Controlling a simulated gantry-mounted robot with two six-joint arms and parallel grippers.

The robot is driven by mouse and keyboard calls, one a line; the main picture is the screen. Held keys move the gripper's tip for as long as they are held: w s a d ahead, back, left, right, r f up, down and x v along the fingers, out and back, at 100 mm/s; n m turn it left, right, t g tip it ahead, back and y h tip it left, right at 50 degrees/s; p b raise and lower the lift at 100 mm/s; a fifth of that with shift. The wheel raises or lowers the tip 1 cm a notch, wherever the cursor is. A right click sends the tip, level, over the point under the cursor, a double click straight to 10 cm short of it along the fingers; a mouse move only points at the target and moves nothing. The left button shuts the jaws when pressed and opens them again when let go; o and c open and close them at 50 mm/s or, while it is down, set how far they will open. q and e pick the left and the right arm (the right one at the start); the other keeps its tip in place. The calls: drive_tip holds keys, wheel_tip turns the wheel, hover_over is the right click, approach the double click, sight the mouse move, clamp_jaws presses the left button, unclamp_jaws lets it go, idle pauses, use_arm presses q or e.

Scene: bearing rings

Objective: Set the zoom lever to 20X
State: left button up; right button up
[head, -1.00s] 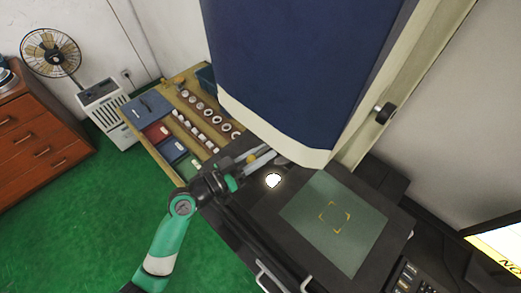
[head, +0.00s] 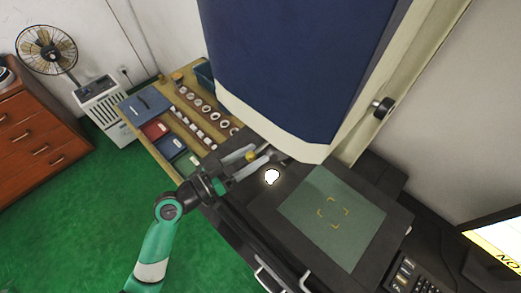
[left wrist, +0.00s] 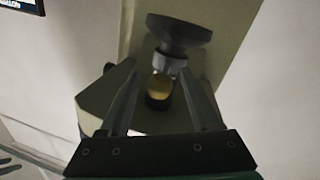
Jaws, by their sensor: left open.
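A small yellow ball, which looks like the tip of the zoom lever (head: 251,156), shows below the blue and cream machine head (head: 305,65). My left gripper (head: 264,153) is open there, with one finger on each side of the ball. In the left wrist view, the yellow ball (left wrist: 161,87) shows between the two spread fingers (left wrist: 160,75), apart from both. Behind it are a silver collar and a wide black knob (left wrist: 180,34) on a pale housing. No zoom marks are readable, so I cannot tell the setting. My right gripper is out of view.
A dark stage with a greenish glass plate (head: 332,215) lies right of the gripper, with a bright white light spot (head: 272,176) near its left edge. A wooden bench (head: 160,115) with rings and boxes stands behind. A keypad (head: 408,278) and a monitor are at lower right.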

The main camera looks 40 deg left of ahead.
use_arm(q)
drive_tip(key=p+v, duration=0.1)
drive_tip(key=v, duration=0.7)
drive_tip(key=shift+s, duration=0.3)
